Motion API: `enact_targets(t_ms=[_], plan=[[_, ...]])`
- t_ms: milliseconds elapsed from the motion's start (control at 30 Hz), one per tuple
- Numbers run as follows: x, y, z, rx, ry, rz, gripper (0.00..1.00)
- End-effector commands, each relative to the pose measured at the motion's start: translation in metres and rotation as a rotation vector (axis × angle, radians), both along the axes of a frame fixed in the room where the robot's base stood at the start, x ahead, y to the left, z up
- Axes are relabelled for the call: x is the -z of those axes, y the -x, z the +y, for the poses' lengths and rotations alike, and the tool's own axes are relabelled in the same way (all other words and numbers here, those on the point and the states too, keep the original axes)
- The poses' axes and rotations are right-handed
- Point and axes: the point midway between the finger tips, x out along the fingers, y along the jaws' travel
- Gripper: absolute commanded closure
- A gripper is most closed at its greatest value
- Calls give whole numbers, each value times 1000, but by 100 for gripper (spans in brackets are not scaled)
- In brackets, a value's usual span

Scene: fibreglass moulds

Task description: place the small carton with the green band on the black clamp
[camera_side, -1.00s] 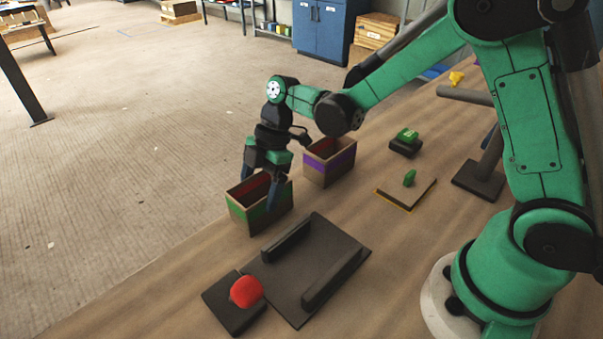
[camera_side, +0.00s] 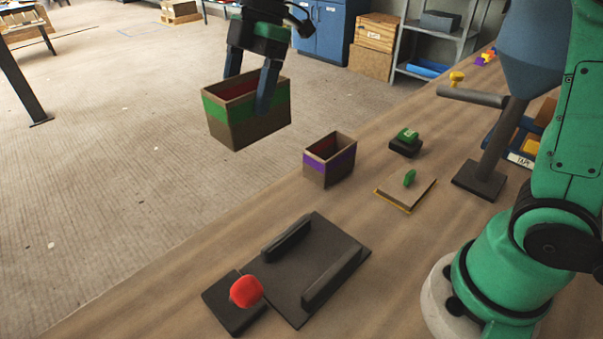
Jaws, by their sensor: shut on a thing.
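The small open carton with the green band (camera_side: 246,122) is brown with a reddish inside. It hangs in the air at upper centre, well above the table. My gripper (camera_side: 250,92) is shut on it from above, with one blue finger at the near side and the other at the far left. The black clamp (camera_side: 305,269) lies flat on the table at lower centre, with two raised parallel bars and a red knob (camera_side: 246,291) on a dark block at its near left. The bed between the bars is empty. The carton is apart from the clamp.
A carton with a purple band (camera_side: 329,161) stands on the table behind the clamp. A board with a green piece (camera_side: 409,178), a dark block with a green top (camera_side: 406,140) and a grey post on a base (camera_side: 479,180) are to the right.

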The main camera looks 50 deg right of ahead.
Motion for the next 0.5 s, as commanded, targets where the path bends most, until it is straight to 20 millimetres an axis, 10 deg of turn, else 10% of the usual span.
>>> enact_targets(t_ms=[267,500], plan=[[-24,2,1,36,0,-1,81],[-23,27,13,408,0,-3,81]])
